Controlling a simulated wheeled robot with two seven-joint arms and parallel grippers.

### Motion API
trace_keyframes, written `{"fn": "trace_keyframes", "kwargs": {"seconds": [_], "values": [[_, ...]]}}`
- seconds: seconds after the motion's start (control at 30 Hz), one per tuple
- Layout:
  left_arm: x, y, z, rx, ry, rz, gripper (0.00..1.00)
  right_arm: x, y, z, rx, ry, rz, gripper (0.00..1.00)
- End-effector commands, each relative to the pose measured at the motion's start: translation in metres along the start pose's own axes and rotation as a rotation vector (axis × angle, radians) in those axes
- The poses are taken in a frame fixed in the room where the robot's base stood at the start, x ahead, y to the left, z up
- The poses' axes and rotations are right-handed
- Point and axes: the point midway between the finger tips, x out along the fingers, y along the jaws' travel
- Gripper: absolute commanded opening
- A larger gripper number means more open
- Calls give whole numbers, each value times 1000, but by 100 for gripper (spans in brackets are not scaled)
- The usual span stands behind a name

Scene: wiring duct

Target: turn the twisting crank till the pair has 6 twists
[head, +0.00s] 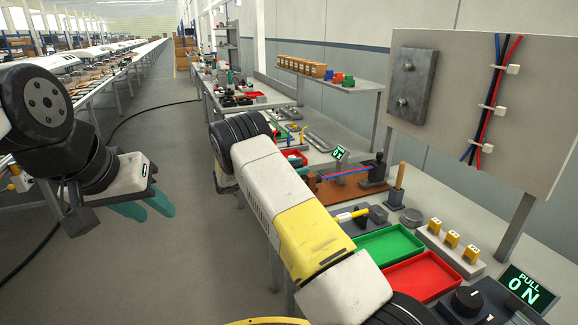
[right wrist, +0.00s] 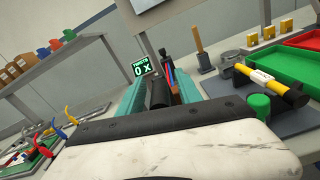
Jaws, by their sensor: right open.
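The twisting rig has a brown base (head: 335,190), with a red and blue wire pair (head: 347,173) running to a black post (head: 378,168). Its small display (head: 340,152) reads 0 X in the right wrist view (right wrist: 143,70). My right gripper (right wrist: 160,82) is open; its teal fingers point at the rig. A dark cylindrical part (right wrist: 159,94) shows between the fingers; I cannot tell whether it is the crank or whether they touch it. My right arm hides the rig's near end in the head view. My left gripper (head: 159,216) is open and empty over the aisle.
Green (head: 389,246) and red (head: 424,276) trays lie on the bench, right of my right arm. A panel with cables (head: 465,100) rises behind.

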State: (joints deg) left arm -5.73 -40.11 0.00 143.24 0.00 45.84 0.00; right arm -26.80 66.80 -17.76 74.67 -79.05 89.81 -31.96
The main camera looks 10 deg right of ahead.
Motion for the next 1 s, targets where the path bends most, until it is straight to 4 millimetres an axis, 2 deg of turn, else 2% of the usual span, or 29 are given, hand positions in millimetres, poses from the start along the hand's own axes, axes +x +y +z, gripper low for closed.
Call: {"fn": "trace_keyframes", "kwargs": {"seconds": [0.33,0.53,1.0], "values": [[0,0,0,0,0,0,36,5,0,0,0,0,0,40],[0,0,0,0,0,0,36,5,0,0,0,0,0,0],[0,0,0,0,0,0,36,4,1,0,2,1,2,0]]}}
